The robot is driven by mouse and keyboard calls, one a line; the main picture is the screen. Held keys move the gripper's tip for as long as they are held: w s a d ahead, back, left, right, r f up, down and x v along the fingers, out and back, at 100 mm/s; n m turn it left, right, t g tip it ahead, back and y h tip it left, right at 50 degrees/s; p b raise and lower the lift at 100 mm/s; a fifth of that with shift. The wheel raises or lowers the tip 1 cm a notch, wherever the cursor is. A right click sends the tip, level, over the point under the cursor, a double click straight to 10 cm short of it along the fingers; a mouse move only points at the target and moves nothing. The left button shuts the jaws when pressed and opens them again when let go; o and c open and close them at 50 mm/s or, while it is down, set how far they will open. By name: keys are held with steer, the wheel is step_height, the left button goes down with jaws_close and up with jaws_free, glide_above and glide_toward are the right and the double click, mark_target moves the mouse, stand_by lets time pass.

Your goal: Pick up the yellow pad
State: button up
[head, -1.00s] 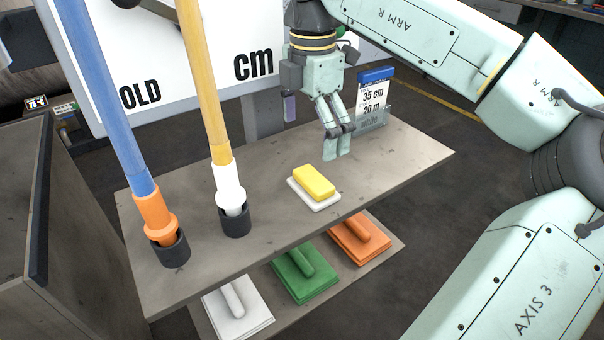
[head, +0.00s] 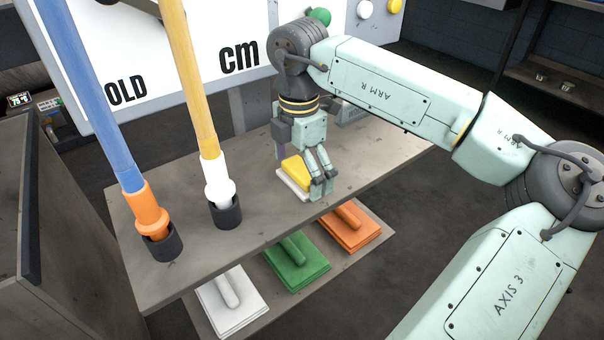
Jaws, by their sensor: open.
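The yellow pad (head: 293,170) lies on a white tray (head: 288,184) on the grey table. Its right part is hidden behind my gripper. My gripper (head: 317,196) is pointing down, open and empty, just in front and to the right of the pad in the picture. Whether its fingers touch the pad or tray cannot be told from this view.
Two upright poles, one with an orange base (head: 150,214) and one with a white base (head: 219,186), stand in dark cups to the left. White (head: 232,306), green (head: 291,263) and orange (head: 349,228) handled pads lie on a lower shelf. The table's right part is clear in front.

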steer(key=c, duration=1.3)
